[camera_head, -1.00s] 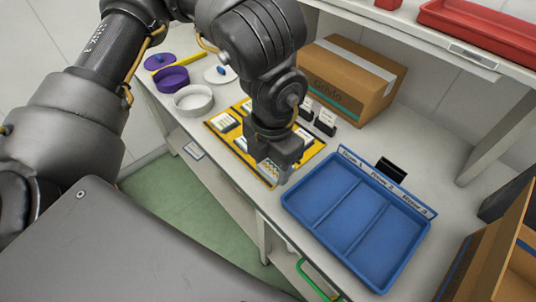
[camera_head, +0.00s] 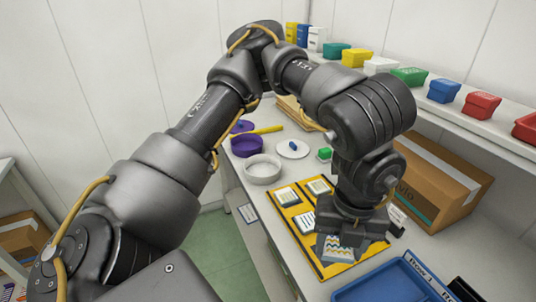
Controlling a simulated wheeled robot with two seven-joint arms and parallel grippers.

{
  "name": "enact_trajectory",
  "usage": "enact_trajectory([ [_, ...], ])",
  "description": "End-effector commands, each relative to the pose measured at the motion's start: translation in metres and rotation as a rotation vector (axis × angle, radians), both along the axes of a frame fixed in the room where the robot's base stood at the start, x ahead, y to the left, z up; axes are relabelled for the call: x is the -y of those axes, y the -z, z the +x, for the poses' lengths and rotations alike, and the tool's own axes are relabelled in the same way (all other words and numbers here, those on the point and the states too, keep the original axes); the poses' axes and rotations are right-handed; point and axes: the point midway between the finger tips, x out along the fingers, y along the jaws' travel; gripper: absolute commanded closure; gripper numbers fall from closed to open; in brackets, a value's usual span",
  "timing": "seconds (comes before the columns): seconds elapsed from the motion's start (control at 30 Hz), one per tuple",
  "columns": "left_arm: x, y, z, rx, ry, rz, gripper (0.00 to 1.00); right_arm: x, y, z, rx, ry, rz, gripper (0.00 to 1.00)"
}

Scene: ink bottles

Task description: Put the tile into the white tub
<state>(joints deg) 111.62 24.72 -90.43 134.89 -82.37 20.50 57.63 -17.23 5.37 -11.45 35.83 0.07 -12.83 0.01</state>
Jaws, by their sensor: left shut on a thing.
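My left gripper (camera_head: 345,236) points down over the near right part of the yellow mat. It is shut on a tile (camera_head: 337,251) with a pale face and a wavy blue pattern; the gripper hides its upper part. I cannot tell whether the tile is clear of the mat. The white tub (camera_head: 263,172) is round, open and looks empty. It stands on the bench beyond the mat, to the left of the gripper. My right gripper is not in view.
The yellow mat (camera_head: 284,215) bears several other tiles. A purple tub (camera_head: 247,148) and a white lid (camera_head: 292,150) with a blue knob stand near the white tub. A blue tray (camera_head: 385,285) is in front, a cardboard box (camera_head: 440,185) at right. Small coloured bins line the shelf.

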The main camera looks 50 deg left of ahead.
Motion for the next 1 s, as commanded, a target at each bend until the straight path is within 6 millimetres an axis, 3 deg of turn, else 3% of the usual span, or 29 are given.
enact_trajectory([
  [0.4, -0.033, -0.013, 0.055, 0.012, -1.233, 0.005, 0.75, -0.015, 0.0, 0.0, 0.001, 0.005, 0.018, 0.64],
  [0.6, -0.051, -0.018, 0.077, 0.016, -1.754, 0.004, 0.75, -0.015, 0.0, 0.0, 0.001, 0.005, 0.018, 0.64],
  [0.8, -0.064, -0.022, 0.09, 0.016, -2.085, 0.002, 0.75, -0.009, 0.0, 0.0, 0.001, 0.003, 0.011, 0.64],
  [1.0, -0.068, -0.023, 0.095, 0.015, -2.207, 0.001, 0.75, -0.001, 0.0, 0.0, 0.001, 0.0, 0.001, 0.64],
])
